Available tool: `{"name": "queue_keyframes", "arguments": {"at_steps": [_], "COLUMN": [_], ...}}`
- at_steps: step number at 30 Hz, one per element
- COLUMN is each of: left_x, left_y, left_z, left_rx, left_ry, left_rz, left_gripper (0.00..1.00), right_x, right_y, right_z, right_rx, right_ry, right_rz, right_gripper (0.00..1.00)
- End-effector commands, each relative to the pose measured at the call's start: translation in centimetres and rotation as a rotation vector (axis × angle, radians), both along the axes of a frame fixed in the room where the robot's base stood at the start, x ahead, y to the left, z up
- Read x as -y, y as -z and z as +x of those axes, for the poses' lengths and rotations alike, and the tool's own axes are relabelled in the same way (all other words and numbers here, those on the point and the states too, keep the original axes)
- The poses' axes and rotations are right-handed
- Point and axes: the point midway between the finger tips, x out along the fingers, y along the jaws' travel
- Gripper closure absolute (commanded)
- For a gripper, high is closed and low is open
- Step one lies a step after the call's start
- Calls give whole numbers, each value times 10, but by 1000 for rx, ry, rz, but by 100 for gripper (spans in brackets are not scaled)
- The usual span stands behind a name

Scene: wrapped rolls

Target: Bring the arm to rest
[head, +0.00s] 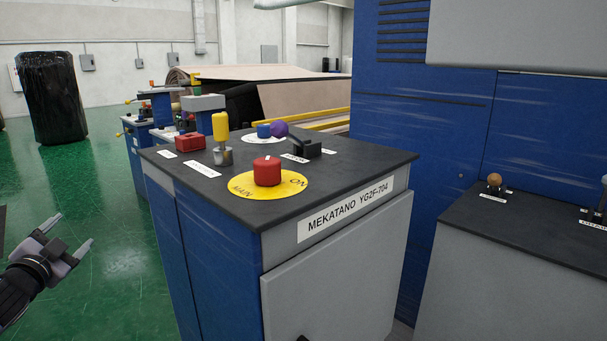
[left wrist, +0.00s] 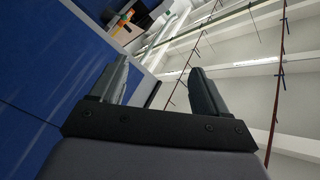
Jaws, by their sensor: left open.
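My left gripper (head: 72,232) is at the lower left of the head view, over the green floor and left of the blue control cabinet. Its two fingers stand apart with nothing between them. In the left wrist view the open fingers (left wrist: 158,88) point up past a blue surface towards the pale ceiling and wall structure. The gripper is clear of the cabinet in the head view. My right gripper is not in the head view.
The control cabinet (head: 335,290) has a dark top with a red knob (head: 267,172) on a yellow disc, a yellow-handled lever (head: 220,127) and a black switch (head: 305,147). A grey console (head: 510,290) stands right. A black wrapped roll (head: 52,97) stands far left. Green floor (head: 110,190) is open.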

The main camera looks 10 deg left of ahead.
Motion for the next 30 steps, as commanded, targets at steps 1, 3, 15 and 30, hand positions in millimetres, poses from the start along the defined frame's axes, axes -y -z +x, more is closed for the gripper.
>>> {"name": "queue_keyframes", "arguments": {"at_steps": [1, 3, 15, 30], "left_x": [-10, -23, 180, 372], "left_y": [11, 30, 240, 292], "left_z": [-3, -9, -100, -272], "left_rx": [-49, -129, -413, -602], "left_ry": [-57, -133, 102, 142], "left_rz": [-44, -110, -427, -925], "left_gripper": [24, 24, 24, 24], "right_x": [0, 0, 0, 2], "right_y": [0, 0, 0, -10], "right_z": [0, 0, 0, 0], "right_rx": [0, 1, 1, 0], "right_ry": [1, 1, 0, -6], "right_rz": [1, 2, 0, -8], "right_gripper": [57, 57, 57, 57]}}
